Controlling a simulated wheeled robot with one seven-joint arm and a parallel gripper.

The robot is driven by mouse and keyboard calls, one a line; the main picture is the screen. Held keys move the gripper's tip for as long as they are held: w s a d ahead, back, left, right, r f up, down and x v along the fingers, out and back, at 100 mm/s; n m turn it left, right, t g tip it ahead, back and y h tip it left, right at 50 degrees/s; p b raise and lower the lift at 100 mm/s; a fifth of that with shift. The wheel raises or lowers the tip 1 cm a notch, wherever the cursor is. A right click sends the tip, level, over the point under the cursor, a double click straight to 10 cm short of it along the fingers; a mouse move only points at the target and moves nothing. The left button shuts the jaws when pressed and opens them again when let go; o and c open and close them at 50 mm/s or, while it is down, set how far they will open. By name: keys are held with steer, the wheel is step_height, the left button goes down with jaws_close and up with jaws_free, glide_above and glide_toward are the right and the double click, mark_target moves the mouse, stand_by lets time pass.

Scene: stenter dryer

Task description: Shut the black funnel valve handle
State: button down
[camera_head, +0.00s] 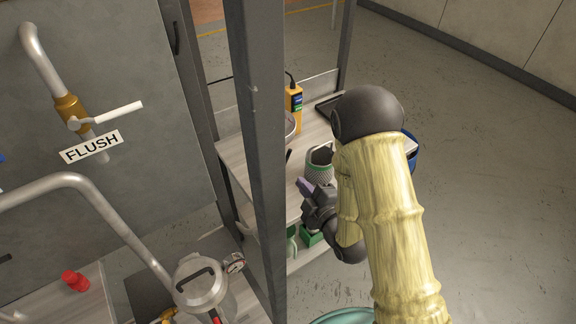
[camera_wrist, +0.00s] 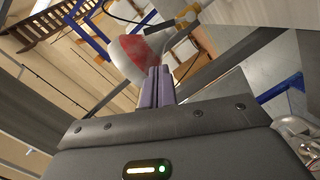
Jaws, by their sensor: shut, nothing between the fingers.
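My gripper (camera_head: 306,187) is over the right side of the grey post, beside the shelf, its lilac fingers pointing up and left. In the wrist view the two fingers (camera_wrist: 157,86) are together with nothing between them. A round metal rim (camera_head: 291,125), perhaps the funnel, shows partly behind the post, with a small black piece (camera_head: 288,155) below it; I cannot tell if that is the valve handle. The fingers are apart from both. In the wrist view a pale bowl-like thing with a red inside (camera_wrist: 135,55) lies beyond the fingertips.
A grey post (camera_head: 258,150) stands left of my arm. At left are a brass valve with a white lever (camera_head: 118,112), a FLUSH label (camera_head: 91,147) and a lidded steel vessel (camera_head: 203,287). Floor at right is clear.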

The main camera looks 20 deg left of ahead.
steer(key=shift+s+a+f+n+y, duration=0.1)
steer(key=shift+s+a+n+y, duration=0.6)
steer(key=shift+s, duration=0.1)
steer(key=shift+w+b, duration=0.1)
steer(key=shift+b, duration=0.3)
steer(key=b, duration=0.2)
steer(key=w+a+b, duration=0.1)
steer(key=b, duration=0.2)
steer(key=shift+f, duration=0.25)
steer(key=b, duration=0.4)
steer(key=shift+w+a, duration=0.25)
steer(key=shift+a, duration=0.1)
steer(key=w+a+f+p, duration=0.1)
steer(key=w+a+p, duration=0.2)
steer(key=w, duration=0.5)
steer(key=shift+w+a+p, duration=0.2)
steer(key=shift+a+p, duration=0.15)
steer(key=shift+p, duration=0.1)
